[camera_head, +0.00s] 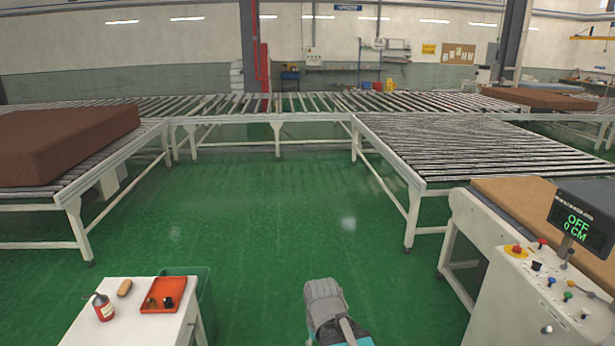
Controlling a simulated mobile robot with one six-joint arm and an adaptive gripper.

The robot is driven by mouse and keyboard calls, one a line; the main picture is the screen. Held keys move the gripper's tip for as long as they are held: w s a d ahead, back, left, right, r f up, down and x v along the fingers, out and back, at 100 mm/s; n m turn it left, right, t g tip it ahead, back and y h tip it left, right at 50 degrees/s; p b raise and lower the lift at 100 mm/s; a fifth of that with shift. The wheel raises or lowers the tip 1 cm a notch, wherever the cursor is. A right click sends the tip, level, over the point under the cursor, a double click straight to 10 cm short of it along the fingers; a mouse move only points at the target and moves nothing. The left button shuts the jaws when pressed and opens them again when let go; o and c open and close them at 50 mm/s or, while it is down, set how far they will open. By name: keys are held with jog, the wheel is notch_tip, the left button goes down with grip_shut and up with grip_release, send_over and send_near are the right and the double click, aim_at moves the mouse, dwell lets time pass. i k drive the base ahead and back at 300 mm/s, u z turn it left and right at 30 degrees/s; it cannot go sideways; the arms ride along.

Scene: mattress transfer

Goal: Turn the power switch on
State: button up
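The control panel (535,275) is on the sloped top of a white machine at the lower right. It carries a red emergency button (517,250) on a yellow base, a red knob (542,242), a black knob (536,266) and several small blue and green buttons. I cannot tell by label which of these is the power switch. A display (580,222) above the panel reads "OFF" and "0 CM" in green. A grey and teal part of my arm shows at the bottom centre, left of the panel and apart from it.
A small white table (125,325) at the lower left holds a red bottle, a brown item and an orange tray (163,294). Roller conveyors (430,150) span the back. A brown mattress (65,142) lies at left. Green floor (270,215) is clear in the middle.

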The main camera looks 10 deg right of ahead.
aim_at(516, 249)
jog(key=z, duration=0.2)
jog(key=i, duration=0.7)
jog(key=z, duration=0.8)
jog(key=i, duration=0.55)
jog(key=z, duration=0.7)
jog(key=i, duration=0.6)
jog(key=z, duration=0.3)
jog(key=k, duration=0.9)
jog(key=z, duration=0.1)
jog(key=i, duration=0.3)
jog(key=z, duration=0.05)
